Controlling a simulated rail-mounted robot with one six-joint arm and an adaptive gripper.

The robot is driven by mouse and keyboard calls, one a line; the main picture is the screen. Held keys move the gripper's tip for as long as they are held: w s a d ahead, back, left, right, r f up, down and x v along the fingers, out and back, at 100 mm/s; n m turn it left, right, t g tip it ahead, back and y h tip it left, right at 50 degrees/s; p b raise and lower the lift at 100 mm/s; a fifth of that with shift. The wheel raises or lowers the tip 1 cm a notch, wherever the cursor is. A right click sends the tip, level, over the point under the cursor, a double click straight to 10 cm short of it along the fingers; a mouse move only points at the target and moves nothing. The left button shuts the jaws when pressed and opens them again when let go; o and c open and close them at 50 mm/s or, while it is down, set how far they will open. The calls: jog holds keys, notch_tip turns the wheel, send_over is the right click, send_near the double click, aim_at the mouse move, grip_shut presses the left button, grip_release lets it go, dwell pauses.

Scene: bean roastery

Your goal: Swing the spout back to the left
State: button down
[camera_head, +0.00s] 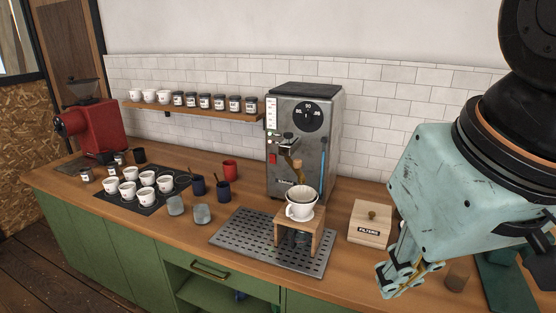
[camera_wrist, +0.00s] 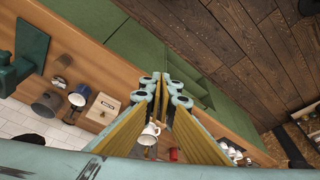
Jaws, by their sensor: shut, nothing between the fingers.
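The grey metal machine (camera_head: 306,140) stands against the tiled wall in the head view. Its spout (camera_head: 292,158) sticks out from the front and slopes down slightly to the right, above the white dripper (camera_head: 300,203). The dripper sits on a wooden stand (camera_head: 279,228). My gripper (camera_head: 384,290) is at the lower right in the head view, over the counter's front area, well apart from the spout. In the wrist view my gripper (camera_wrist: 160,79) shows its fingers together and empty. I cannot make out the spout in the wrist view.
A perforated drip tray (camera_head: 232,238) lies under the stand. A wooden filter box (camera_head: 370,222) stands between the stand and my arm. A shelf (camera_head: 190,110) holds jars.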

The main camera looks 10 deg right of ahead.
jog(key=w+r+m+g+y+p, duration=0.15)
jog(key=w+m, duration=0.25)
jog(key=w, duration=0.5)
jog(key=w+d+r+m+y+p, duration=0.1)
jog(key=w+r+m+p, duration=0.15)
jog(key=w, duration=0.65)
jog(key=w+r+m+g+y+p, duration=0.1)
jog(key=w+r+m, duration=0.25)
jog(key=w, duration=0.45)
jog(key=w+d+f+m+y+p, duration=0.1)
jog(key=w+d+f+m, duration=0.1)
jog(key=w, duration=0.6)
jog(key=w+d+f+m+y+p, duration=0.1)
jog(key=w+d+f+m+y, duration=0.1)
jog(key=w+d+m, duration=0.3)
jog(key=w+d+f+m+t+y+p, duration=0.1)
jog(key=w+d+f+m, duration=0.3)
jog(key=w, duration=0.9)
jog(key=d+y+p, duration=0.1)
jog(key=d, duration=0.2)
jog(key=shift+w+d, duration=0.15)
jog(key=shift+d, duration=0.1)
jog(key=shift+a+f, duration=0.1)
jog(key=shift+f, duration=0.15)
jog(key=a+r+x, duration=0.2)
jog(key=x, duration=1)
jog(key=shift+w+f, duration=0.25)
jog(key=shift+w, duration=0.1)
